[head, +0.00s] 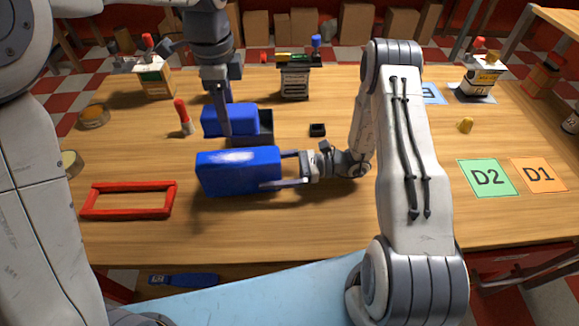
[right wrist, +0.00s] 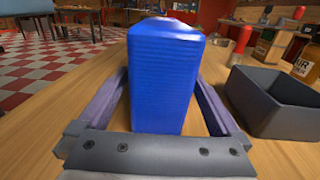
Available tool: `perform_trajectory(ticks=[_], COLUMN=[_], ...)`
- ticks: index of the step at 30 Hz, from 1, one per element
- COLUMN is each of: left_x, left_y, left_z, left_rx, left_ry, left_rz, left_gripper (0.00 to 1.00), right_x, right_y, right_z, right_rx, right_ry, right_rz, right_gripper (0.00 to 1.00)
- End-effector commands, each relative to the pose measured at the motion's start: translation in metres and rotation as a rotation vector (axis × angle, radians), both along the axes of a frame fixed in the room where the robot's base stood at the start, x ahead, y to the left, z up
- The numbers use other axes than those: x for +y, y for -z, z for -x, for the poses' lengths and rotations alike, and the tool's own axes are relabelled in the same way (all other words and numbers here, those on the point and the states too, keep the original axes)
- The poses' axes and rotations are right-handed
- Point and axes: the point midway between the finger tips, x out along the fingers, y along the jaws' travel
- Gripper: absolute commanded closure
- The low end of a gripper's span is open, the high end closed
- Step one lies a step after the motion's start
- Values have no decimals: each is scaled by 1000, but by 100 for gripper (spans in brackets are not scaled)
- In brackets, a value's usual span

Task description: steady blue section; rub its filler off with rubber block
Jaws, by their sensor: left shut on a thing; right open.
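A large blue block (head: 238,172) lies at the front middle of the table. Its near end (right wrist: 165,85) fills the centre of the right wrist view. My right gripper (head: 276,170) is open, with one finger on each side of this end; I cannot tell whether they touch it. A second, smaller blue piece (head: 243,121) lies behind the block. My left gripper (head: 223,123) comes down from above and is shut on this rear piece, one finger showing across its front. I cannot tell which blue piece is the section. No filler is distinguishable. A small black block (head: 317,130) lies right of them, possibly the rubber block.
A dark grey open tray (head: 266,125) stands close behind the blue block; it also shows in the right wrist view (right wrist: 275,110). A red frame (head: 128,212) lies front left. A red-capped bottle (head: 183,117) stands left. Green D2 (head: 487,178) and orange D1 (head: 538,175) mats lie right.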

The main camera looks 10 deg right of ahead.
Motion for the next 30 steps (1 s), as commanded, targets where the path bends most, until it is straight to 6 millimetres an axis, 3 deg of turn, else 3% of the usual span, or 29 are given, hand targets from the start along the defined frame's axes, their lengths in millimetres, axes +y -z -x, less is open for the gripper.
perform_trajectory(ticks=[3, 9, 19, 20, 24, 27, 30], left_x=[0, 0, 0, 0, 0, 0, 0], left_y=[0, 0, 0, 0, 0, 0, 0], left_z=[0, 0, 0, 0, 0, 0, 0], left_rx=[-1, -1, -1, -1, -1, -1, -1], left_ry=[0, 0, 0, 0, 0, 0, 0], left_rz=[0, 0, 0, 0, 0, 0, 0], left_gripper=[82, 82, 82, 82, 82, 82, 82], right_x=[20, 38, 41, 41, 41, 41, 41], right_y=[0, 0, 0, 0, 0, 0, 0], right_z=[-2, -5, -5, -5, -5, -5, -5], right_rx=[1, 1, 0, 0, 0, 0, 0], right_ry=[-4, -2, 0, 0, 0, 0, 0], right_rz=[0, 0, 0, 0, 0, 0, 0], right_gripper=[0, 0, 0, 4, 57, 90, 90])
